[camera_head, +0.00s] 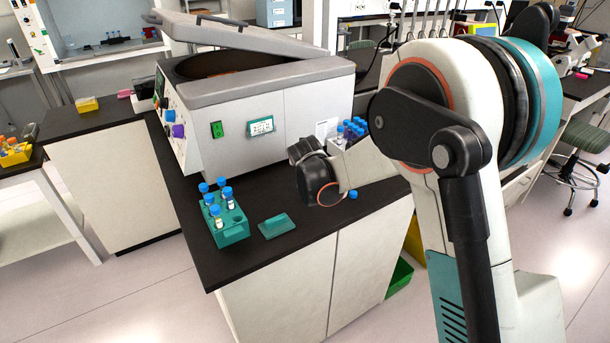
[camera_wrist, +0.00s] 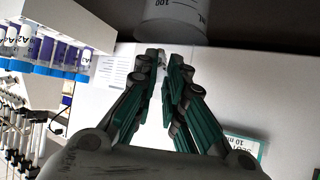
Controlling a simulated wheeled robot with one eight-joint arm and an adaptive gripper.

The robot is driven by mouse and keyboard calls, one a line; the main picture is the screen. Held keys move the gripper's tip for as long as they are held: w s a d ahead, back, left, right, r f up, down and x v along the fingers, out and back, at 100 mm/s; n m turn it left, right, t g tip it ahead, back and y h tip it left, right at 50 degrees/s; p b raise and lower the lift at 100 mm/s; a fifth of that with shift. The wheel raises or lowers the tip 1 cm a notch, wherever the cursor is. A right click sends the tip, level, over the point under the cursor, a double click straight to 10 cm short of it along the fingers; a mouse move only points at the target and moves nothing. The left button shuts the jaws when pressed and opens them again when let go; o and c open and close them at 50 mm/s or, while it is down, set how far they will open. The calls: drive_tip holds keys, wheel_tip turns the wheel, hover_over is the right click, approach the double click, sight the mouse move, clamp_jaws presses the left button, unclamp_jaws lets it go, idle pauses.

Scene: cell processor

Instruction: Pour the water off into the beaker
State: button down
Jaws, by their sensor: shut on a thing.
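In the wrist view, my gripper (camera_wrist: 165,62) has its green-padded fingers close together around a narrow pale gap. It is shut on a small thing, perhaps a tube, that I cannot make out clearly. A clear beaker (camera_wrist: 172,10) with a 100 mark shows just beyond the fingertips at the top edge, cut off by the frame; I cannot tell whether they touch. In the head view, my wrist hides the fingers and the held thing, and the beaker does not show. A teal rack (camera_head: 232,236) with several blue-capped tubes stands at the bench's front left.
A centrifuge (camera_head: 270,135) with a raised lid fills the back of the bench. A flat teal piece (camera_head: 277,225) lies right of the rack. A small blue cap (camera_head: 353,194) lies near my wrist. More blue-capped tubes (camera_wrist: 50,68) stand at left in the wrist view.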

drive_tip(key=r+g+p, duration=0.1)
drive_tip(key=r+p, duration=0.1)
drive_tip(key=p, duration=0.1)
drive_tip(key=r+g+p, duration=0.2)
drive_tip(key=r+p, duration=0.1)
drive_tip(key=r+g+p, duration=0.2)
drive_tip(key=p, duration=0.1)
drive_tip(key=shift+s+r, duration=0.15)
drive_tip(key=shift+s, duration=0.1)
drive_tip(key=shift+r+g, duration=0.1)
drive_tip(key=shift+g, duration=0.2)
drive_tip(key=shift+s, duration=0.1)
drive_tip(key=shift+d, duration=0.1)
drive_tip(key=shift+r+g+h+p, duration=0.2)
drive_tip(key=shift+g+h+p, duration=0.1)
drive_tip(key=shift+g+p, duration=0.95)
drive_tip(key=shift+g, duration=0.65)
drive_tip(key=shift+s+r+g+p, duration=0.15)
drive_tip(key=shift+g+p, duration=0.25)
drive_tip(key=shift+g, duration=0.5)
